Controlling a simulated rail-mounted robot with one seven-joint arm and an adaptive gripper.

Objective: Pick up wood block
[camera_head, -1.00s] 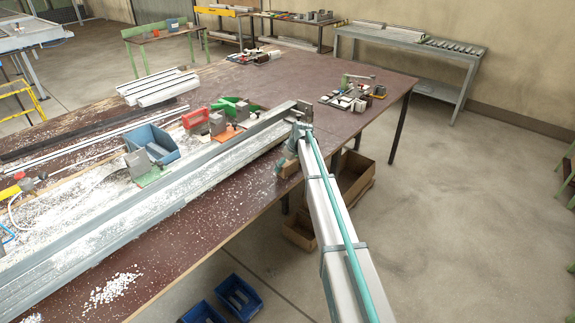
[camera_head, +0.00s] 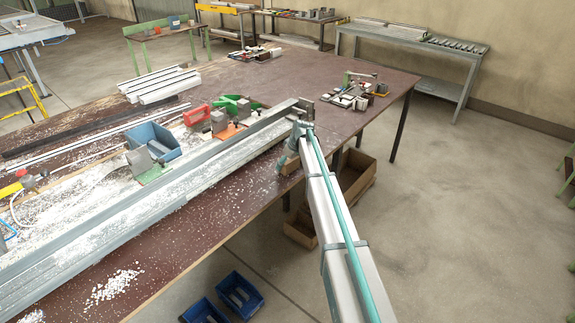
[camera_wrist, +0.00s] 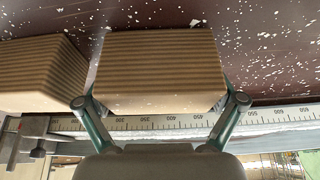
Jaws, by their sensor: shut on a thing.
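A wood block (camera_wrist: 158,65) with striped grain fills the upper middle of the wrist view. My gripper (camera_wrist: 160,101) has one finger at each side of this block, near its lower edge, and is shut on it. A second striped wood block (camera_wrist: 38,75) lies to the left, apart from the held one by a narrow gap. In the head view my gripper (camera_head: 281,164) is at the right long edge of the brown table, beside the long metal profile. A small tan patch of wood (camera_head: 291,167) shows there, mostly hidden by my arm.
A metal rail with a ruler scale (camera_wrist: 170,122) runs across below the block in the wrist view. White chips lie on the brown table (camera_head: 190,225). A blue bin (camera_head: 153,140) and clamps stand behind the long profile (camera_head: 130,215). Cardboard boxes (camera_head: 357,174) are under the table.

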